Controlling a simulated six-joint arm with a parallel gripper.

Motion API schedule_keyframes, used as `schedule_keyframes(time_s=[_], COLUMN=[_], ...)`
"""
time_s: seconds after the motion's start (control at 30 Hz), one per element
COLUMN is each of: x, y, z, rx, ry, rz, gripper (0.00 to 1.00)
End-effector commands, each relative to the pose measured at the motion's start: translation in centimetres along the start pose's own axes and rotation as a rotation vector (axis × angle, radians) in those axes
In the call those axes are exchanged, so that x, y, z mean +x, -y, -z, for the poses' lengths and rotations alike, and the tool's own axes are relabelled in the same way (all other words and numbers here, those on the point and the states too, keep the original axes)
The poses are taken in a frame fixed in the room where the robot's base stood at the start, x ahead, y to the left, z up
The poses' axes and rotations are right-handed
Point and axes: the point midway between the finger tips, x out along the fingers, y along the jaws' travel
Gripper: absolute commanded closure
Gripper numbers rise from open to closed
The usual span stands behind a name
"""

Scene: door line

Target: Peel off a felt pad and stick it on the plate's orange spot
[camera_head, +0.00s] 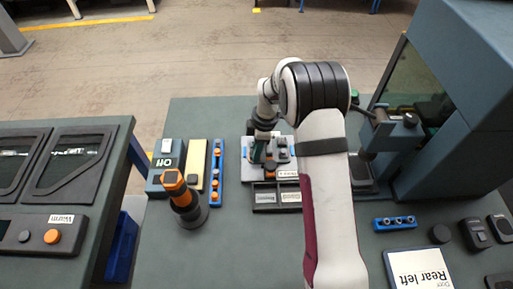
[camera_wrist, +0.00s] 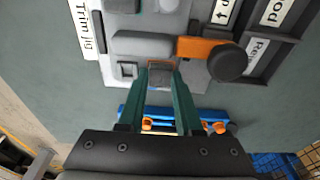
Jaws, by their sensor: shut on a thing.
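My gripper (camera_head: 259,152) is low over the grey jig (camera_head: 247,172) in the middle of the bench. In the wrist view its green fingers (camera_wrist: 161,74) are closed on a small dark grey piece, apparently a felt pad (camera_wrist: 160,77). It is at the edge of the light grey plate area (camera_wrist: 145,62); I cannot tell whether it touches. An orange bar (camera_wrist: 200,48) with a round black knob (camera_wrist: 228,62) lies just right of the fingertips.
A blue rail with orange knobs (camera_head: 217,172) and a beige strip (camera_head: 195,162) lie left of the jig. An orange-topped dark post (camera_head: 183,195) stands nearer. A blue machine (camera_head: 450,90) stands at the right. A labelled two-part tray (camera_head: 277,207) sits in front of the jig.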

Motion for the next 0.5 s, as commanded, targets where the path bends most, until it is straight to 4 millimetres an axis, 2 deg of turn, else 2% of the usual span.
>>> schedule_keyframes(time_s=[0.33, 0.37, 0.5], x=[0.04, 0.04, 0.03], y=[0.01, 0.01, 0.00], z=[-0.01, -0.01, 0.00], rx=[0.000, 0.000, 0.000], ry=[0.000, 0.000, 0.000], rz=[0.000, 0.000, 0.000], gripper=[1.00, 0.65, 0.39])
